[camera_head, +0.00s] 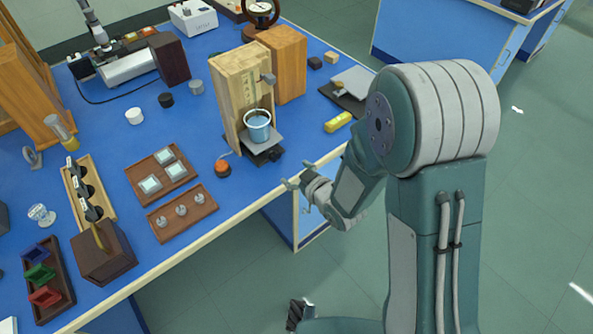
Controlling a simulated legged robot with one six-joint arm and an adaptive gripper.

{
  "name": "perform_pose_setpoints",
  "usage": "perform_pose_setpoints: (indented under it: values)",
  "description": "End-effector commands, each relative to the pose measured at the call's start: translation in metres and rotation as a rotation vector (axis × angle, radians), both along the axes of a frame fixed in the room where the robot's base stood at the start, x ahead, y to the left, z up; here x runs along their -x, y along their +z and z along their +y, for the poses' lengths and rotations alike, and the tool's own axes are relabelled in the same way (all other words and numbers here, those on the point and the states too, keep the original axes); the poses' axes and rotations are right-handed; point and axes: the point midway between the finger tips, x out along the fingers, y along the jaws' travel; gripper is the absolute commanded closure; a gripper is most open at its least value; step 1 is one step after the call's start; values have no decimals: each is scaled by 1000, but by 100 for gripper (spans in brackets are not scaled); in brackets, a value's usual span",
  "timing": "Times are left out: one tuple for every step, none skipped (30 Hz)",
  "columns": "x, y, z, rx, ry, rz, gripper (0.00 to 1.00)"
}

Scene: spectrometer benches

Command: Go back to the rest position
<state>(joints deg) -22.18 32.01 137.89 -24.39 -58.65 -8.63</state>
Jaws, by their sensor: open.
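My gripper (292,184) is open and empty. It is at the front edge of the blue bench (245,186), below and to the right of a wooden stand (233,90). My arm is folded, with its large rounded joint at the right of the view. A blue bucket (257,130) is at the front of the wooden stand, above a dark base. The gripper is apart from the bucket and from the orange-topped round piece (223,168).
A yellow block (338,122) lies right of the stand. Two wooden trays (152,172) (160,228) hold small pieces left of the gripper. A dark tray (62,298) with coloured pieces is at the front left. Open green floor (335,262) lies in front of the bench. Another bench (440,40) stands behind.

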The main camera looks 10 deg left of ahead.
Motion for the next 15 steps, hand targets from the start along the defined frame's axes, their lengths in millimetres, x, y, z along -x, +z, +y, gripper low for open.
perform_pose_setpoints:
  values:
    - [0,0,0,0,0,0,15]
    - [0,0,0,0,0,0,15]
    - [0,0,0,0,0,0,15]
    - [0,0,0,0,0,0,15]
    - [0,0,0,-1,0,-1,15]
    - [0,0,0,-1,0,-1,15]
    - [0,0,0,0,-1,0,15]
    - [-1,1,-1,1,-3,-1,15]
    - [-2,4,-3,5,-10,-1,15]
    - [-4,7,-6,11,-19,1,15]
    - [-6,11,-9,19,-32,4,15]
    - [-10,19,-16,32,-54,9,15]
    - [-13,25,-22,45,-75,15,15]
    - [-16,33,-29,59,-99,22,15]
    - [-20,42,-40,78,-134,36,15]
